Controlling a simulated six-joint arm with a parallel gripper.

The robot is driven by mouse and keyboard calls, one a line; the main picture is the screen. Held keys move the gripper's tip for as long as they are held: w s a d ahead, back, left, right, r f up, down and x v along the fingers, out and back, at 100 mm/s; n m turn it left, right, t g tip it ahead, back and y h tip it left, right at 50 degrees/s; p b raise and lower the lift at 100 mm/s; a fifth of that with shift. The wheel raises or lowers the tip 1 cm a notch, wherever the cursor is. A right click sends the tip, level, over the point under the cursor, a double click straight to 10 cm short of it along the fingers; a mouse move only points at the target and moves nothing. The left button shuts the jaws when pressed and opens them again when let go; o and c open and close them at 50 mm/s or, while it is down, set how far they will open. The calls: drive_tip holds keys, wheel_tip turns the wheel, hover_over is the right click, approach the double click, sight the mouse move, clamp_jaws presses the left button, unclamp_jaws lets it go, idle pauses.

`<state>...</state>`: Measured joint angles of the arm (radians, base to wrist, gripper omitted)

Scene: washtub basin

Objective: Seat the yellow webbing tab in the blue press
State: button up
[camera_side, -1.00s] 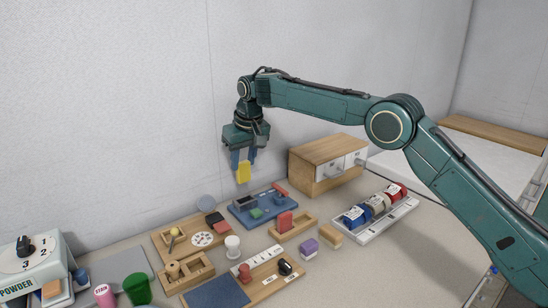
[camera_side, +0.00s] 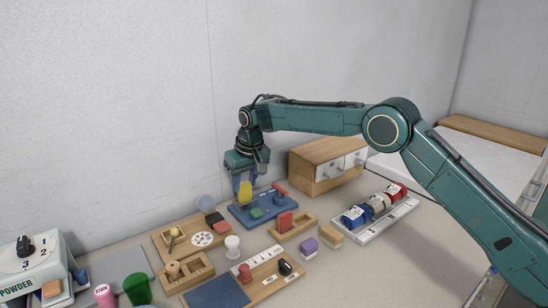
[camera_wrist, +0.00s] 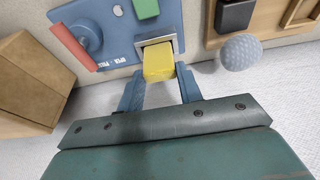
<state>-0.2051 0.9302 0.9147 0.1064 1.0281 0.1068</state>
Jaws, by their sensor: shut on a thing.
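My gripper (camera_side: 245,187) is shut on the yellow webbing tab (camera_side: 245,193) and holds it over the back left part of the blue press (camera_side: 278,213). In the wrist view the tab (camera_wrist: 159,62) sits between my gripper's two blue fingers (camera_wrist: 160,85). Its far end lies at the metal-edged slot (camera_wrist: 156,40) of the press (camera_wrist: 116,38). I cannot tell whether the tab is inside the slot or just above it. A red lever (camera_wrist: 76,45) is on the press, and a green block (camera_wrist: 146,8) sits on it.
A wooden drawer box (camera_side: 325,168) stands right of the press. Wooden trays (camera_side: 188,237) are to the left and front, and a rack with spools (camera_side: 375,219) is at the right.

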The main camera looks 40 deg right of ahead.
drive_tip(key=shift+f, duration=0.7)
drive_tip(key=shift+f, duration=0.15)
drive_tip(key=o, duration=1)
drive_tip(key=shift+c, duration=0.2)
drive_tip(key=v, duration=1.2)
drive_tip(key=shift+r, duration=0.25)
